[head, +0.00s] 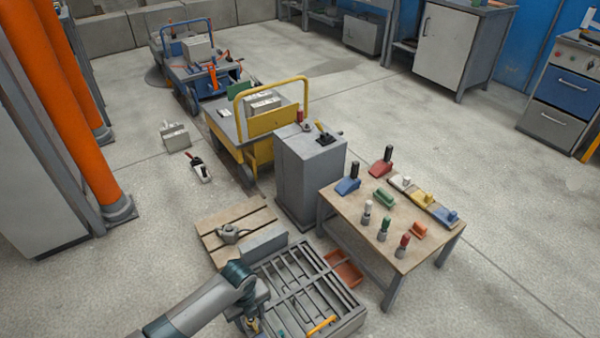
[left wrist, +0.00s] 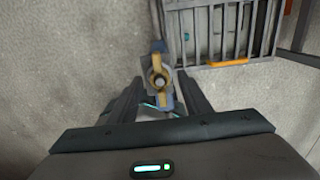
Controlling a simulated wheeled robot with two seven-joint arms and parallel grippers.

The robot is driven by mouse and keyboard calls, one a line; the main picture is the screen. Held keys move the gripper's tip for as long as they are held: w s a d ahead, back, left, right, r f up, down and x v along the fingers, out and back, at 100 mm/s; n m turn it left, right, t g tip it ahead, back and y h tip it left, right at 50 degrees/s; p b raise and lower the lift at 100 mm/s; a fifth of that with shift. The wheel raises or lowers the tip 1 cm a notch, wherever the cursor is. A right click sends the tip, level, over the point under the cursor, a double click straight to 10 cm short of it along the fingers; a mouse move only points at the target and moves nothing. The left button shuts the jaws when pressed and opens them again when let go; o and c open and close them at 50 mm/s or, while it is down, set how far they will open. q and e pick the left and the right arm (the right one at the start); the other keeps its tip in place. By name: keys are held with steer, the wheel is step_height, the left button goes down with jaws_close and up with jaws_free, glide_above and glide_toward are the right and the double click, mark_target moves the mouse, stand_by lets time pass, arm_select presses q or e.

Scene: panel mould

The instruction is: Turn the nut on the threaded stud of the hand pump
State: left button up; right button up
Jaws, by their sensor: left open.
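My left gripper (head: 250,316) reaches down at the left side of the grey slatted panel mould (head: 318,278). The pale round end of the threaded stud (left wrist: 159,83) shows in the nut's middle. I cannot tell whether the fingers touch the nut. In the head view the pump is mostly hidden by my gripper. My right gripper is out of view.
An orange bar (left wrist: 228,62) lies at the mould's edge. A wooden pallet (head: 215,245) with a grey item stands behind my left arm. An orange-red tray (head: 343,268) and a work table (head: 345,212) with several coloured tools stand to the right. Bare floor lies left.

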arm_select(q)
jaws_close()
steer(key=shift+m, duration=0.5)
steer(key=shift+a+m, duration=0.1)
steer(key=shift+m, duration=1.1)
steer(key=shift+w+r, duration=0.1)
